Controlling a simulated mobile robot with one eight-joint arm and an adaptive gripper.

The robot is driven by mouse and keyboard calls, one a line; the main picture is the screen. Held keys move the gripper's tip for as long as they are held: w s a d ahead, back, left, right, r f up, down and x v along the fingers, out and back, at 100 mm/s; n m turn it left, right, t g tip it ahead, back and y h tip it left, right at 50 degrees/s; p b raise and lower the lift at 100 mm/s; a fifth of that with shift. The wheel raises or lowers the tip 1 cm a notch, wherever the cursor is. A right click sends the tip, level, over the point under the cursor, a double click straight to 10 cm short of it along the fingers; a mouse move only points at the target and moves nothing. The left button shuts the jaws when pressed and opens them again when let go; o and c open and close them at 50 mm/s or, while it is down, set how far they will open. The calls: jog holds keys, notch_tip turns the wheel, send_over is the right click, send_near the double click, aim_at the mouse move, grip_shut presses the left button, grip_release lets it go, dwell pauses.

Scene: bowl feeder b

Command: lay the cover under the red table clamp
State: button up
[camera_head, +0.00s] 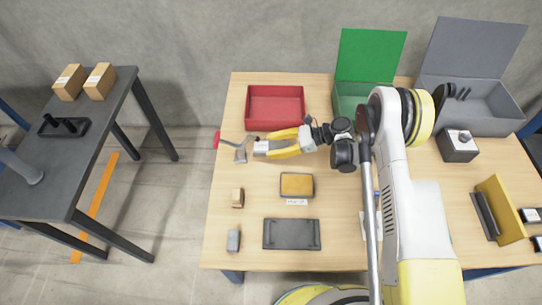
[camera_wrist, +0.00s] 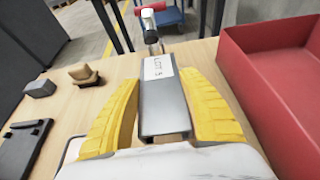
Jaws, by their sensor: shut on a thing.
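The cover (camera_wrist: 165,100) is a grey strip with a white label reading "LOT 5". My gripper (camera_wrist: 160,82) is shut on it, with a yellow finger along each side. In the head view my gripper (camera_head: 272,146) points left, and the cover's pale label end (camera_head: 261,147) sticks out past the fingers. The red table clamp (camera_head: 216,139) is at the table's left edge, with a grey metal part (camera_head: 240,155) over the top. In the wrist view the clamp (camera_wrist: 151,38) is straight ahead of the cover's far end. I cannot tell whether they touch.
A red bin (camera_head: 275,88) stands close behind my gripper.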

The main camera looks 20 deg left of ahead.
jog(key=shift+s+a+f, duration=0.1)
jog(key=shift+a+f, duration=0.05)
jog(key=shift+f, duration=0.05)
notch_tip(320, 180, down, 4)
jog(key=shift+b, duration=1.15)
jog(key=shift+r, duration=0.15)
jog(key=o, duration=1.4)
jog(key=shift+c, duration=0.2)
